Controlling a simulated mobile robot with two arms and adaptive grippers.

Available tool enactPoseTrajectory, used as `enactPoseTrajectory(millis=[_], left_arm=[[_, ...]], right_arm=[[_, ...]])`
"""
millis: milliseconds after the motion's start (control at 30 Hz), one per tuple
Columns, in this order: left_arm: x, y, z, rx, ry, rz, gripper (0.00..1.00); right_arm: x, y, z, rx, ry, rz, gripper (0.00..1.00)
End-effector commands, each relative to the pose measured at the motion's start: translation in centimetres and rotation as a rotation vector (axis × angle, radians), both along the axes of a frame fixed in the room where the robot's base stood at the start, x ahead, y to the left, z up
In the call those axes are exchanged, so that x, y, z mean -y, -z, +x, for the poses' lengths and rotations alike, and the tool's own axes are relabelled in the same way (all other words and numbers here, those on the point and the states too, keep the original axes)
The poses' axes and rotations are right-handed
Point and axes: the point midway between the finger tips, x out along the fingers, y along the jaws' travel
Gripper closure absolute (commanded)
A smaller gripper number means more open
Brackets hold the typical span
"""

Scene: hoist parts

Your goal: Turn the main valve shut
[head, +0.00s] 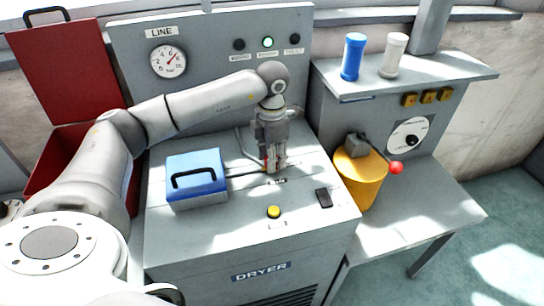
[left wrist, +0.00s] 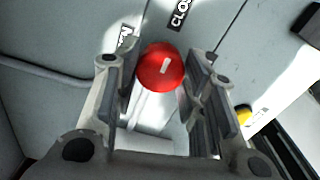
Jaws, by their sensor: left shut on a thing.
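The main valve's round red knob (left wrist: 160,67) shows in the left wrist view, with a short white mark on its top. The mark slants slightly right of upright, roughly toward a dark label reading "CLO" (left wrist: 180,12), cut off by the frame edge. A second label (left wrist: 126,38) is partly hidden beside the left finger. My left gripper (left wrist: 165,88) is shut on the knob, one finger on each side. In the head view my left gripper (head: 275,167) points down at the dryer top and mostly hides the knob. My right gripper is not in view.
A blue case (head: 196,180) stands left of the gripper on the dryer top (head: 235,225). A yellow button (head: 273,212) and a dark switch (head: 323,198) are in front. The LINE gauge panel (head: 205,50) rises behind.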

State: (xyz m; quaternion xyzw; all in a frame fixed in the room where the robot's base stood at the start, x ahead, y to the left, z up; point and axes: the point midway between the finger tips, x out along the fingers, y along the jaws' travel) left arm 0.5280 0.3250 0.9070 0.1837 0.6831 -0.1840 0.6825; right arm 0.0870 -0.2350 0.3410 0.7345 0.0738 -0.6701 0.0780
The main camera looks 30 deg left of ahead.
Motion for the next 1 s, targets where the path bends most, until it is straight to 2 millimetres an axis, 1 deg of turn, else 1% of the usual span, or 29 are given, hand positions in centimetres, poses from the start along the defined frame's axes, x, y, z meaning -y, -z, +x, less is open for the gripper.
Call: enactPoseTrajectory(millis=[300,333,467,500,733,833,933,1000], left_arm=[[0.0,-0.2,0.1,0.005,0.001,0.001,0.86],[0.0,-0.2,0.1,0.005,0.001,0.001,0.58],[0.0,-0.1,0.1,0.004,0.000,0.000,0.41],[0.0,-0.1,0.1,0.004,0.000,0.000,0.40],[0.0,-0.1,0.0,0.001,0.000,0.000,0.40],[0.0,-0.3,0.1,0.002,0.000,0.000,0.40],[0.0,-1.4,0.1,0.004,0.000,0.000,0.40],[0.0,-2.6,0.1,0.005,0.000,-0.001,0.40]], right_arm=[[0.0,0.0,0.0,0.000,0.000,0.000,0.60],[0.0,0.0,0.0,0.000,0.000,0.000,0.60],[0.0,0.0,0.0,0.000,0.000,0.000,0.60],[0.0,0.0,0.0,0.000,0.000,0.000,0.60],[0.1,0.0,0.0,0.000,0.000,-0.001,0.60],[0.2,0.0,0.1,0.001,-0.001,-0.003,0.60],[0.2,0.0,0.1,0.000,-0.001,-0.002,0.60],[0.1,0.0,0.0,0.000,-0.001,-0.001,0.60]])
